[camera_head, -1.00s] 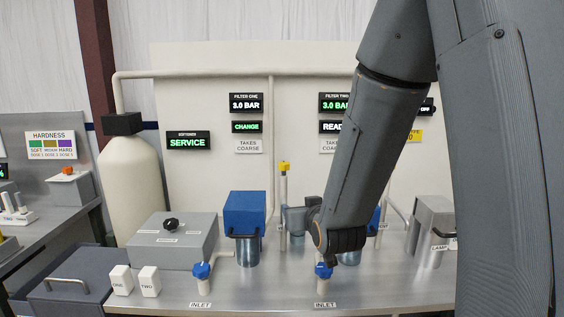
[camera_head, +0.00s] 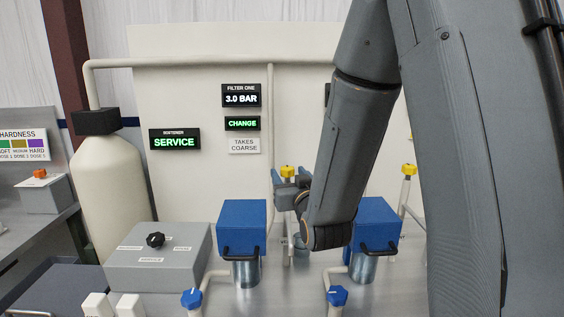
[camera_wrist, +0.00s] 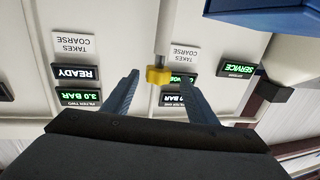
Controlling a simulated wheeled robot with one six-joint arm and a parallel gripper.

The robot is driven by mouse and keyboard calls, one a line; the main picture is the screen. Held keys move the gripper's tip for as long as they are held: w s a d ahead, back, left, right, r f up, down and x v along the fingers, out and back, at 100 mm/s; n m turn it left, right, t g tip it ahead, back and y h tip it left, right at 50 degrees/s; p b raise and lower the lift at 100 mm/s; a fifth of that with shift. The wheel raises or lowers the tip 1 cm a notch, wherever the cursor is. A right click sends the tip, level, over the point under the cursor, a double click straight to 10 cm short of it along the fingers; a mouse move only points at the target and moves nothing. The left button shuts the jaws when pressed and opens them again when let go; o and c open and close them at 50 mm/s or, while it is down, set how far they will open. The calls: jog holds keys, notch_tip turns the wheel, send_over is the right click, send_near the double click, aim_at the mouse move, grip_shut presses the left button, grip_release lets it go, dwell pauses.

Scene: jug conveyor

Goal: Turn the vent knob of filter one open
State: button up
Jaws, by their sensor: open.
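The yellow vent knob (camera_head: 287,171) of filter one stands on a thin upright post, right of the blue-topped filter one housing (camera_head: 242,228). My gripper (camera_head: 283,187) is open at the knob's height, with part of it hidden by my wrist. In the wrist view, the picture is upside down and the yellow knob (camera_wrist: 159,75) shows between the tips of my two open fingers (camera_wrist: 158,78). I cannot tell whether either finger touches it. Filter one's displays read 3.0 BAR (camera_head: 241,96) and CHANGE (camera_head: 242,123).
A second blue-topped filter (camera_head: 377,228) and another yellow knob (camera_head: 408,169) stand to the right, partly behind my arm. Blue inlet knobs (camera_head: 192,298) (camera_head: 337,295) are at the front. A grey box with a black knob (camera_head: 155,240) and a softener tank (camera_head: 110,190) stand left.

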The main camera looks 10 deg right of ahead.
jog(key=w+p, duration=0.3)
jog(key=w, duration=0.4)
jog(key=shift+w+d, duration=0.2)
jog(key=shift+w, duration=0.2)
jog(key=shift+c, duration=0.5)
jog(key=c, duration=1)
